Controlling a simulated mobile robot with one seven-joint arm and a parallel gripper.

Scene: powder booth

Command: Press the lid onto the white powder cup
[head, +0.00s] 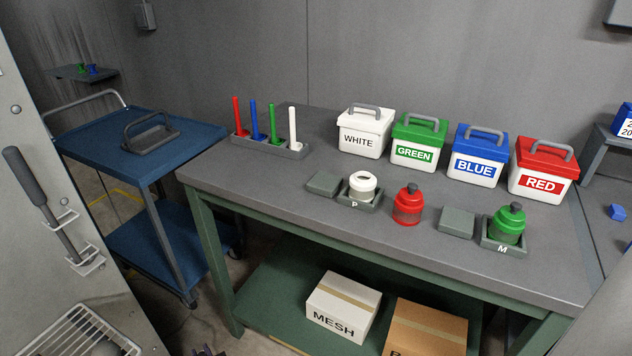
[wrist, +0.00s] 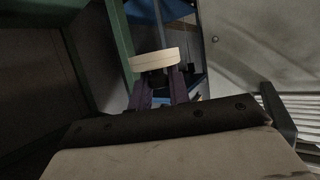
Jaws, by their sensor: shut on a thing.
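The white powder cup (head: 362,187) stands upright in the holder marked P (head: 372,203) on the table. Its top shows a round opening with no lid on it. In the wrist view my gripper (wrist: 157,80) is shut on a dark knob under a cream-white disc, which looks like the lid (wrist: 154,61). The lid is held in the air, away from the cup, with the table's green leg and the blue cart behind it. The cup does not show in the wrist view.
A grey pad (head: 323,183) lies left of the cup, and a lidded red cup (head: 407,205) stands to its right. A lidded green cup (head: 509,225) sits in holder M. Labelled bins (head: 364,131) and a rack of coloured rods (head: 270,146) stand behind.

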